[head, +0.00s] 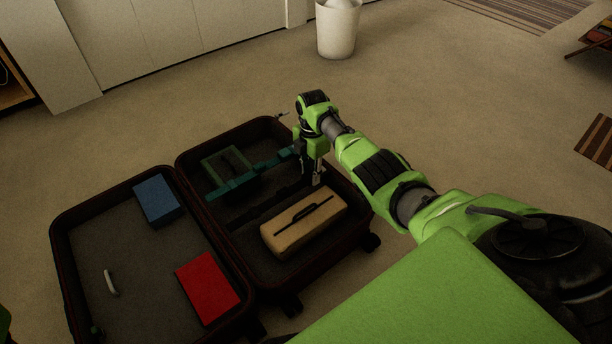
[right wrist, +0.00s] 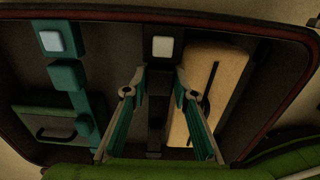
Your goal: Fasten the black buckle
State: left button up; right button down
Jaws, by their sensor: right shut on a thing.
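The black buckle (right wrist: 163,48), with a pale square button, sits on a black strap in the right half of the open suitcase (head: 184,170). The black strap (head: 262,207) runs between the teal strap (head: 236,184) and a tan case. My right gripper (head: 316,180) is low inside this half, near its far right side. In the right wrist view its fingers (right wrist: 159,74) are on either side of the black buckle part, shut on it. I cannot tell whether the buckle halves are joined. My left gripper does not show.
The tan case (head: 290,232) lies close beside the black strap. A teal buckle (right wrist: 52,41) and a green case (right wrist: 45,120) are on the other side. A blue box (head: 157,201), a red box (head: 207,288) and a pale handle (head: 111,283) are in the left half.

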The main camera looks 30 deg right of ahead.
jog(key=shift+d, duration=0.25)
jog(key=c, duration=1.6)
grip_release()
jog(key=shift+c, duration=0.2)
jog(key=shift+r, duration=0.3)
notch_tip(320, 180, up, 12)
jog(key=shift+f, duration=0.25)
